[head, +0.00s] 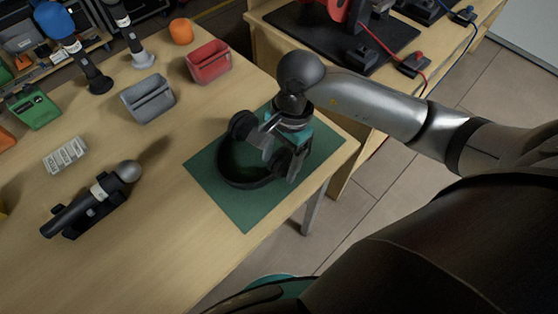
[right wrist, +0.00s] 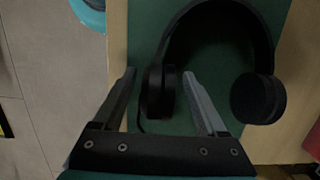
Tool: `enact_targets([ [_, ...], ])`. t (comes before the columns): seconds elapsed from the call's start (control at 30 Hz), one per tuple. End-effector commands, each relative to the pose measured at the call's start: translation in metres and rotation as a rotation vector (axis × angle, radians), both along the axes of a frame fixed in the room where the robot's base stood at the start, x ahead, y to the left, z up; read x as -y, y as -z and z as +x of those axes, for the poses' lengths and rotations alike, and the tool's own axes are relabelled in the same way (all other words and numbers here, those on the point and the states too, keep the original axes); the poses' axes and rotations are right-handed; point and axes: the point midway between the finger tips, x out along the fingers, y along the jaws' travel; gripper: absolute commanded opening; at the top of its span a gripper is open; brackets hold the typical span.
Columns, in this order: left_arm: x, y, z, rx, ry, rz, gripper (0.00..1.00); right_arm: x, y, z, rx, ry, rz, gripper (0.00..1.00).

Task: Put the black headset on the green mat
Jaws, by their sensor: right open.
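The black headset (head: 243,184) lies on the green mat (head: 244,212) at the table's right corner, its band toward the lower left. In the right wrist view the headset (right wrist: 258,98) lies over the green mat (right wrist: 146,22). My right gripper (head: 277,142) is open, low over the mat at the headset. In the wrist view one ear cup (right wrist: 157,92) shows between its two fingers, which are apart and not closed on it. The gripper hides part of the headset in the head view. My left gripper is not in view.
On the wooden table (head: 150,215) are a microphone on a black stand (head: 90,205), a grey bin (head: 148,98), a red bin (head: 208,62) and an orange object (head: 181,31). The table edge is close to the mat's right side. A second table stands behind.

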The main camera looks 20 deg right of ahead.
Motion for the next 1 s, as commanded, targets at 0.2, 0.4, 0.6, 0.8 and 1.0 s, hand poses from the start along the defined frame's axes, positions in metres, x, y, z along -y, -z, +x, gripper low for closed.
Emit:
enact_targets([
  [0.2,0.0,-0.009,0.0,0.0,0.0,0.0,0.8,0.01,-0.051,0.005,0.008,0.0,-0.001,0.75],
  [0.4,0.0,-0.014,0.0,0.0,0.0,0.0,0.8,0.017,-0.088,0.007,0.005,0.0,-0.002,0.75],
  [0.6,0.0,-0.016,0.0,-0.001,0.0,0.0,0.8,0.02,-0.106,0.007,0.002,0.0,0.0,0.75],
  [0.8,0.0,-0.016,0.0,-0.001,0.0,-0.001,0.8,0.02,-0.109,0.007,0.001,0.0,-0.001,0.75],
  [1.0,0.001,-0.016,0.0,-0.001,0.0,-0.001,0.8,0.019,-0.109,0.007,0.001,0.0,0.003,0.75],
])
